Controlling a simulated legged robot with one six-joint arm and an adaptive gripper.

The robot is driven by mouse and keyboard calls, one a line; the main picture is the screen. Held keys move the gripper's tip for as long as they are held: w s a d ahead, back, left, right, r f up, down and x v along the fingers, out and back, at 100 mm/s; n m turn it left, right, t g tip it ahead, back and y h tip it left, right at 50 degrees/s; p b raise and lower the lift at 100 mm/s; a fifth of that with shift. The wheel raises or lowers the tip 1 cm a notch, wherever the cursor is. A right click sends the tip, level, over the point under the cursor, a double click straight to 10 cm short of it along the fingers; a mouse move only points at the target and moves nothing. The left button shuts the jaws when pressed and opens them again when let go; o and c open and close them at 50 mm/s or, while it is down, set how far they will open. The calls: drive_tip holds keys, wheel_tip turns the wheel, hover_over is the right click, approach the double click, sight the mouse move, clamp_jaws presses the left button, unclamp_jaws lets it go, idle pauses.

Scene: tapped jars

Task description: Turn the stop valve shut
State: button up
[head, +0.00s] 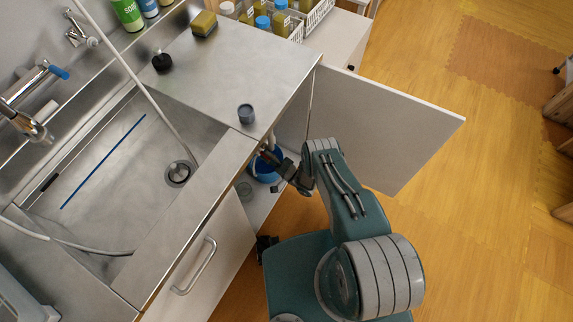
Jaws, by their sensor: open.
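My gripper (272,158) reaches into the open cabinet (255,205) below the front edge of the steel counter. It is open, with its fingers above and in front of a blue bucket-like container (268,172). A short pale pipe (271,139) shows just beyond the fingers. I cannot make out the stop valve for certain; the counter edge and my gripper cover much of the cabinet. I cannot tell whether the fingers touch anything.
The white cabinet door (390,125) stands wide open to the right of my arm. The steel sink (110,160) and its faucet (25,120) are at left. The wooden floor (450,220) at right is clear.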

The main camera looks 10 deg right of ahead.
drive_tip(key=s+d+f, duration=0.1)
drive_tip(key=s+d, duration=0.8)
drive_tip(key=d, duration=0.2)
drive_tip(key=shift+d, duration=0.3)
drive_tip(key=shift+f, duration=0.1)
drive_tip(key=shift+w+r, duration=0.2)
clamp_jaws()
drive_tip(key=n+g+h, duration=0.5)
drive_tip(key=n+h, duration=0.1)
drive_tip(key=n, duration=1.2)
approach(262, 153)
drive_tip(key=shift+h, duration=0.3)
drive_tip(key=x, duration=0.5)
drive_tip(key=shift+r, duration=0.2)
drive_tip(key=shift+w+a+f, duration=0.2)
drive_tip(key=shift+a+f, duration=0.05)
drive_tip(key=shift+f, duration=0.4)
